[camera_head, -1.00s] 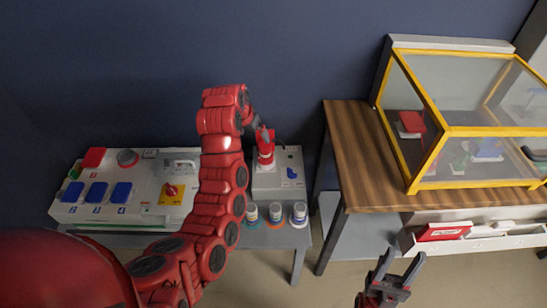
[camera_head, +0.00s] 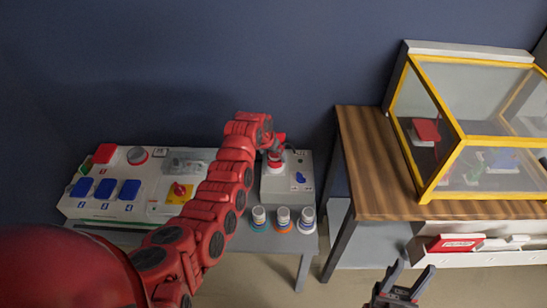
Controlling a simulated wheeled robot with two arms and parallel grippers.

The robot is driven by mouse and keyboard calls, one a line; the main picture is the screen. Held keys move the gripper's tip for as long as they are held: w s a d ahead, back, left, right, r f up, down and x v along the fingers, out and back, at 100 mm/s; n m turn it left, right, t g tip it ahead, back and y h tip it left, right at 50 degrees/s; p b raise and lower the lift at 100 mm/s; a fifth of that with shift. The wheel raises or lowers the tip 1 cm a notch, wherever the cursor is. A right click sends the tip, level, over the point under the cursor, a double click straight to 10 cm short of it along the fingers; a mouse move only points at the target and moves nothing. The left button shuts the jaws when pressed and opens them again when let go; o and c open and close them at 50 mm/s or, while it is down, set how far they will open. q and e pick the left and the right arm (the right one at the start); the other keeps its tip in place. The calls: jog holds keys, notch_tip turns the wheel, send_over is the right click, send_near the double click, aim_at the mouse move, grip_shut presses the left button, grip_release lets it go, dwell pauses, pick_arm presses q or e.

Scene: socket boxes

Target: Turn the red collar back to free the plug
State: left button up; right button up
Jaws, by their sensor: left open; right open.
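The socket box (camera_head: 300,183) stands on the grey table, with a blue part on its top. The red collar (camera_head: 275,162) shows low on a white base at its back left. A bit of red, perhaps the plug's top (camera_head: 280,137), shows just above it. My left gripper (camera_head: 277,149) is at the collar and plug, its fingers largely hidden by my wrist. It is open; I cannot tell whether it touches them. My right gripper (camera_head: 411,268) is open and empty at the lower right, away from the box.
A white panel (camera_head: 130,210) with blue covers and a red knob (camera_head: 180,189) on yellow lies left. Several banded cups (camera_head: 283,215) stand before the socket box. A wooden table (camera_head: 365,165) with a yellow-framed case (camera_head: 460,145) is right. My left arm crosses above the panel.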

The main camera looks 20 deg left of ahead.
pick_arm(q)
jog(key=shift+x, duration=1.15)
jog(key=shift+w+f, duration=0.15)
jog(key=shift+f, duration=0.35)
